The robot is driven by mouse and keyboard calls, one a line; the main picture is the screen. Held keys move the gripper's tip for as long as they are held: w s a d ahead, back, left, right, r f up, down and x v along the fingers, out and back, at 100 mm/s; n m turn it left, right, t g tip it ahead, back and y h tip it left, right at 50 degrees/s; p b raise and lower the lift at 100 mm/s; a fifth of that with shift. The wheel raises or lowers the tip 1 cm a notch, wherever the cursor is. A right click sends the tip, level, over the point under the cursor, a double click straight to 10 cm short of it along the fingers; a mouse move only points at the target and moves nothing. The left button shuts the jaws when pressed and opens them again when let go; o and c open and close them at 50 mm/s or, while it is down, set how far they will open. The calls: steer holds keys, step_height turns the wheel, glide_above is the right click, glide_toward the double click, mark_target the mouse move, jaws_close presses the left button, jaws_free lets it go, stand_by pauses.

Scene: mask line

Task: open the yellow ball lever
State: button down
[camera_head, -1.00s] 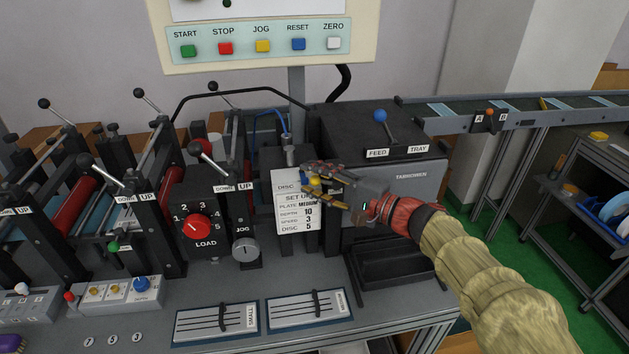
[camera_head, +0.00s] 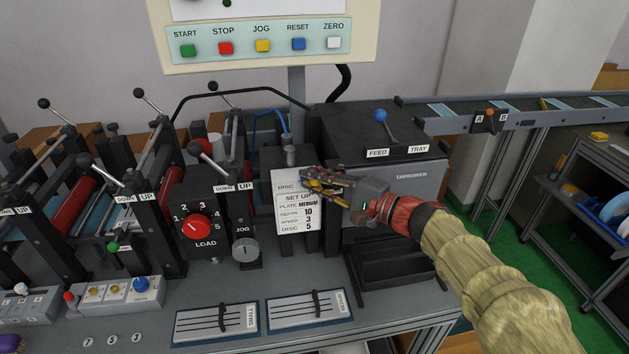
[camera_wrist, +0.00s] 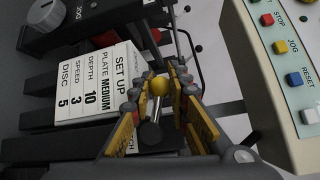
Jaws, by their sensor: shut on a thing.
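The yellow ball (camera_wrist: 160,86) tops a short metal lever (camera_wrist: 151,130) and sits between the two yellow-padded fingers of my gripper (camera_wrist: 160,103) in the wrist view. My gripper (camera_head: 318,184) is closed around the ball in front of the set-up card. In the head view the fingers mostly hide the ball and lever. The white set-up card (camera_head: 297,214) reads plate medium, depth 10, speed 3, disc 5. It also shows in the wrist view (camera_wrist: 90,88), left of the fingers.
A grey Tarkomen box (camera_head: 412,185) with a blue ball lever (camera_head: 380,116) stands right behind my gripper. The JOG knob (camera_head: 245,250) and red load dial (camera_head: 197,227) are to the left. A button panel (camera_head: 262,40) hangs above. A black tray (camera_head: 395,270) lies below.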

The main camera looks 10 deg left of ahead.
steer(key=shift+f+n+g+h+b, duration=0.3)
steer(key=shift+f+n+h+b, duration=0.15)
steer(key=shift+n+b, duration=0.2)
steer(key=c, duration=1.7)
jaws_free()
steer(key=shift+o, duration=0.2)
steer(key=shift+r, duration=0.1)
steer(key=v, duration=1.2)
